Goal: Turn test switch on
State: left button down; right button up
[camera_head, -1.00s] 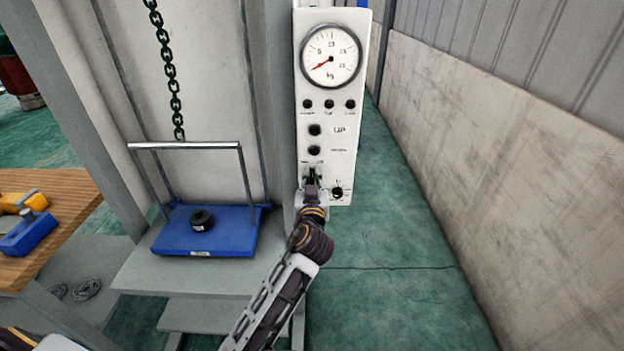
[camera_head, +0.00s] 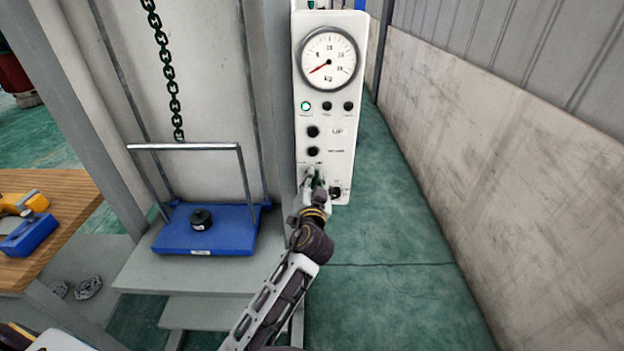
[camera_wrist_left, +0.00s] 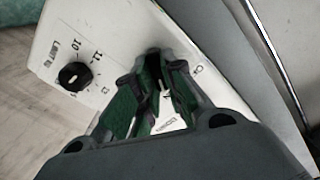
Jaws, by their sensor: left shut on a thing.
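The white control panel (camera_head: 345,172) stands upright beside the hoist frame. My left gripper (camera_head: 315,182) is at its lower left, where the test switch sits, left of a black rotary knob (camera_head: 336,192). In the left wrist view my green-padded fingers (camera_wrist_left: 153,100) are shut against the panel. The thing between them is mostly hidden, so I cannot read the switch position. The knob with numbers around it (camera_wrist_left: 75,76) is left of the fingers and apart from them. The left indicator lamp (camera_head: 306,106) glows pale green; the two lamps beside it are dark. My right gripper is out of view.
A gauge (camera_head: 328,58) and two black buttons (camera_head: 313,141) are above my gripper. A blue platform (camera_head: 225,240) carrying a dark weight (camera_head: 201,219) is at left, near a hanging chain (camera_head: 170,75). A wooden table (camera_head: 70,203) stands further left. Floor is clear right of the panel.

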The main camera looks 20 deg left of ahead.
pick_arm(q)
jog(key=c, duration=1.5)
grip_release()
jog(key=v, duration=1.2)
